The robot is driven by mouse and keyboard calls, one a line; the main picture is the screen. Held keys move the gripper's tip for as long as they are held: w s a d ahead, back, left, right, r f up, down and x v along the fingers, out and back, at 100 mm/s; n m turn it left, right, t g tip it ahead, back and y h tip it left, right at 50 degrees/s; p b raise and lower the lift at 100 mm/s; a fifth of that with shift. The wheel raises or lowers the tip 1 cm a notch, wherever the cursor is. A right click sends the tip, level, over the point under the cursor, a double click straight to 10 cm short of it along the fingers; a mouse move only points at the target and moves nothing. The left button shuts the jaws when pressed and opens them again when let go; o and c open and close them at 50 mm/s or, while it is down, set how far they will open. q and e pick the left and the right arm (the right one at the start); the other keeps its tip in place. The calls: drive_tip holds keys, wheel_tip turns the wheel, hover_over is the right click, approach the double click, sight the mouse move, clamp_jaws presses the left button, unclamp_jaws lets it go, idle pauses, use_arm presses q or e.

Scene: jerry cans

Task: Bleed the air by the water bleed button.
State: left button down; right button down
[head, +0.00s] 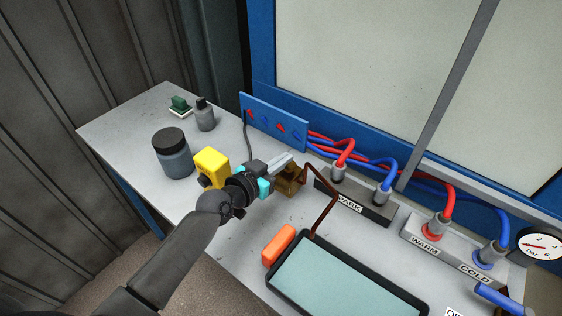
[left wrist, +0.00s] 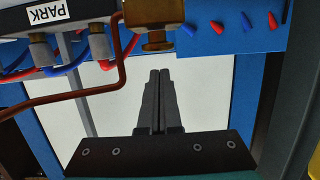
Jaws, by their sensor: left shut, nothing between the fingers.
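My left gripper (head: 289,160) is shut and empty, in front of the blue panel and close above a brass fitting (head: 290,183). The two closed fingers also show in the left wrist view (left wrist: 159,75), just below the brass fitting (left wrist: 152,32); a touch cannot be made out. The blue panel (head: 259,108) bears small red and blue marks, also seen in the left wrist view (left wrist: 229,45). No readable label marks a water bleed button. A dark red pipe (head: 322,211) runs from the brass fitting towards a flat tray or screen. My right gripper is not in view.
The PARK block (head: 376,211) and the WARM and COLD block (head: 447,252) carry red and blue hoses. A yellow box (head: 210,160), a dark jar (head: 172,158), an orange block (head: 279,243) and a dark-framed panel (head: 340,277) are on the bench. A gauge (head: 540,246) is far right.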

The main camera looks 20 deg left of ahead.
use_arm(q)
drive_tip(key=r+v, duration=0.1)
drive_tip(key=v, duration=0.9)
drive_tip(key=shift+p, duration=0.4)
drive_tip(key=shift+w, duration=0.1)
